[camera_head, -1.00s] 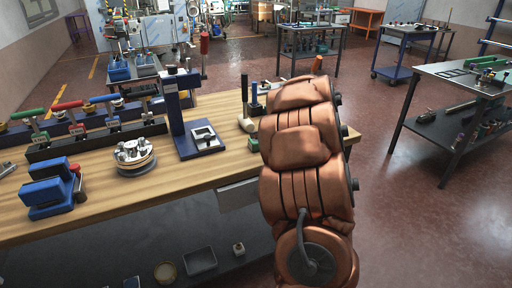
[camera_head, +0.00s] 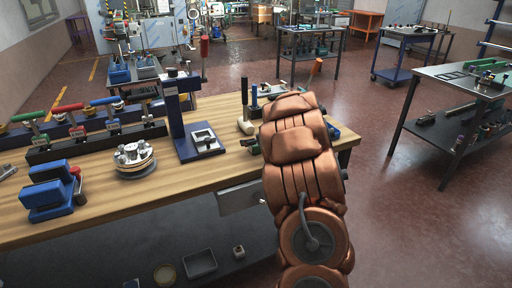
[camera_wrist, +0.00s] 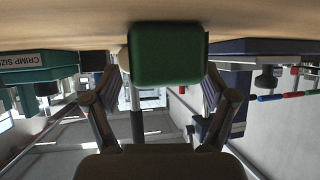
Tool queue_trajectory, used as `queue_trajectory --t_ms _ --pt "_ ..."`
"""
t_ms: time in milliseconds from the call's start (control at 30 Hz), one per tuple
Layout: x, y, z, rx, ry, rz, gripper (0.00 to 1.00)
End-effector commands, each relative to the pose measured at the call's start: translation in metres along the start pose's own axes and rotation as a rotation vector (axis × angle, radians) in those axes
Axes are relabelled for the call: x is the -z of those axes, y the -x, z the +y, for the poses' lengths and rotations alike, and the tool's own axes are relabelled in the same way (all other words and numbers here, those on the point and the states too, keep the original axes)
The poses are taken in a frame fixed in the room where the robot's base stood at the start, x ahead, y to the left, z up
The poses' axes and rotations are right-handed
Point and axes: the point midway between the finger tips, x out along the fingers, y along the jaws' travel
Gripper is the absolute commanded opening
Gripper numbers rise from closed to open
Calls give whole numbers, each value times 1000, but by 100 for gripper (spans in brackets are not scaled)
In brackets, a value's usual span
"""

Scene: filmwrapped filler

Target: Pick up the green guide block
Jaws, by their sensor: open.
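The green guide block (camera_wrist: 166,54) is large in the middle of the wrist view, at the edge of the wooden surface that fills the top of that upside-down picture. My gripper (camera_wrist: 162,80) is open, with one finger on each side of the block in the picture. I see no contact, and cannot tell how deep the block lies between the fingers. In the head view a small part of the green block (camera_head: 250,144) shows on the workbench, just left of my copper-coloured arm. The arm hides the gripper there.
The wooden workbench (camera_head: 105,200) carries a blue press stand (camera_head: 180,125), a beige-based upright tool (camera_head: 246,122), a round metal fixture (camera_head: 133,158) and blue blocks (camera_head: 48,190). In the wrist view a teal crimp-size box (camera_wrist: 40,68) stands at left and a blue object (camera_wrist: 240,75) at right.

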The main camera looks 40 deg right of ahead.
Motion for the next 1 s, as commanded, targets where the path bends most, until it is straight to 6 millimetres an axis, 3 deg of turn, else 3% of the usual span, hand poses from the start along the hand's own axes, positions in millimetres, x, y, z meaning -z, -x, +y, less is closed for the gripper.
queue_trajectory --t_ms 267,1000 --pt "0 -4 0 -1 0 1 84" --pt "0 -4 0 -2 0 0 7"
